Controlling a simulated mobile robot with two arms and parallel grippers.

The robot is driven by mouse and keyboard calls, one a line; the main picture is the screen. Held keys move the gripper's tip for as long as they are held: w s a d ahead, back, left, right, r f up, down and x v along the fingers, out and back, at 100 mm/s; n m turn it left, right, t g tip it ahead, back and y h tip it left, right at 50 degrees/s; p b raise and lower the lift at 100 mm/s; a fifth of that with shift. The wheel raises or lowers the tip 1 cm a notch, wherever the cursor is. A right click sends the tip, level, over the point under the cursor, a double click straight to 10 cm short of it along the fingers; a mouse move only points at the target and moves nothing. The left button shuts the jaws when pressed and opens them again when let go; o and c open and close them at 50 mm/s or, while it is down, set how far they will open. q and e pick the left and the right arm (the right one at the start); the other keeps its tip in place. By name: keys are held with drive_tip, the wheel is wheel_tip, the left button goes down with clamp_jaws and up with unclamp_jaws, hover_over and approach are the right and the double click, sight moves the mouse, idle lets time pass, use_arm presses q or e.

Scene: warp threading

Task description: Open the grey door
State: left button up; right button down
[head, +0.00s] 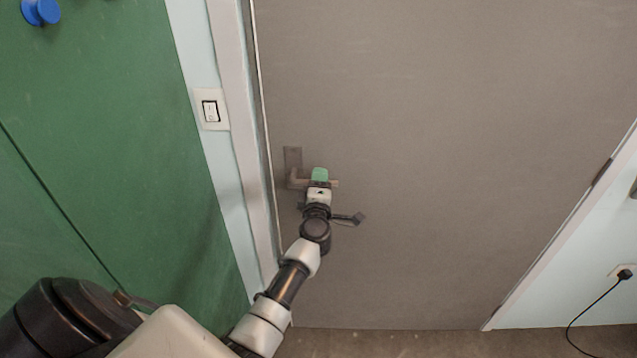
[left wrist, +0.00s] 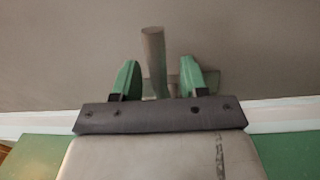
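The grey door (head: 450,150) fills most of the head view and looks shut in its frame. Its lever handle (head: 296,182) is near the door's left edge, below a small plate. My left gripper (head: 320,174), with green fingertips, is at the lever and hides part of it. In the left wrist view the gripper (left wrist: 166,78) is open, with a gap between its fingers. The handle's bar (left wrist: 153,58) shows between them, closer to the left finger. I cannot tell whether a finger touches it. My right gripper is in neither view.
A white light switch (head: 211,110) is on the wall strip left of the door frame (head: 237,110). A green panel (head: 110,130) with a blue knob (head: 41,11) stands at the left. A black cable (head: 590,307) hangs from a socket at the lower right.

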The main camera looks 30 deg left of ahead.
use_arm(q)
clamp_jaws()
drive_tip(key=m+p, duration=0.1)
drive_tip(key=f+m, duration=0.1)
drive_tip(key=m, duration=0.1)
drive_tip(key=shift+s+a+f+h+p, duration=0.1)
drive_tip(key=shift+a+f+h+p, duration=0.05)
drive_tip(key=shift+f+h+p, duration=0.2)
drive_tip(key=shift+s+a+f+m+p, duration=0.2)
drive_tip(key=shift+f+m+p, duration=0.3)
drive_tip(key=shift+m, duration=0.8)
drive_tip(key=shift+s+a+f+m+p, duration=0.1)
drive_tip(key=shift+a+f+m+p, duration=0.2)
drive_tip(key=shift+f+m, duration=0.7)
drive_tip(key=shift+r+m, duration=0.35)
drive_tip(key=shift+m, duration=0.05)
